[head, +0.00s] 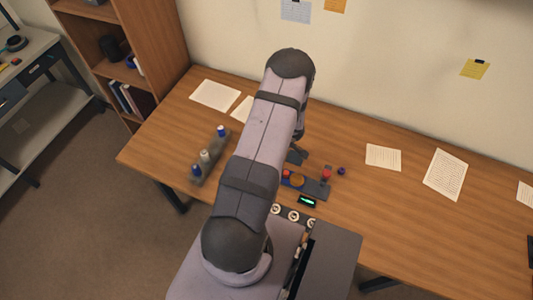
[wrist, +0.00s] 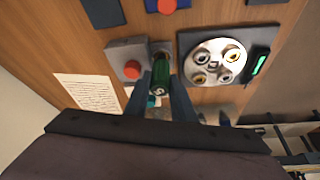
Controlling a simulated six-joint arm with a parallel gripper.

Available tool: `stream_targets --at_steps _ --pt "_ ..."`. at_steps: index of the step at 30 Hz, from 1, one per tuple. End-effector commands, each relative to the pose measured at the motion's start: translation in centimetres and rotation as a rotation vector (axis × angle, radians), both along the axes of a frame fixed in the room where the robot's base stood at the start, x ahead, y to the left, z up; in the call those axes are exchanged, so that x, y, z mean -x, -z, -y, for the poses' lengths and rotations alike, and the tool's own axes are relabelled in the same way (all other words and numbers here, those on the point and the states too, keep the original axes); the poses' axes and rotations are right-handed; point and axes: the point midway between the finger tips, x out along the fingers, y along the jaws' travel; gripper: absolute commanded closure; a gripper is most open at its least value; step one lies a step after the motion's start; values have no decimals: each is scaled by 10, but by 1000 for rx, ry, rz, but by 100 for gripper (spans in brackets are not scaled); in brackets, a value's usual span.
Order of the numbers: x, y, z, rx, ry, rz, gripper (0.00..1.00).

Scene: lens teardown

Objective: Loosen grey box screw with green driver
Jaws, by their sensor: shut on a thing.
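In the wrist view my gripper (wrist: 160,88) is shut on a green driver (wrist: 161,72) between its two fingers. The driver is seen nearly end-on, and its tip is hidden. A grey box (wrist: 118,50) with a red round part on it is just left of the driver. A small grey piece shows right behind the driver; I cannot tell whether it belongs to the box. The box's screw is not clearly visible, nor whether the driver touches it.
Right of the driver is a dark base (wrist: 190,42) with a pale disc (wrist: 212,62) holding several round parts. A green-lit display (wrist: 260,65) is beside it. In the head view a rack (head: 211,166) with blue and white-topped items stands left of my arm.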

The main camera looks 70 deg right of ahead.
Motion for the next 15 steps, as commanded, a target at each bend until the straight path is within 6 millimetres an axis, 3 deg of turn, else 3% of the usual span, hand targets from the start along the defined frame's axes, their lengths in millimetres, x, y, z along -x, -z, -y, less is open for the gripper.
stream_targets --at_steps 15 --pt "0 0 1 1 -96 1 97"
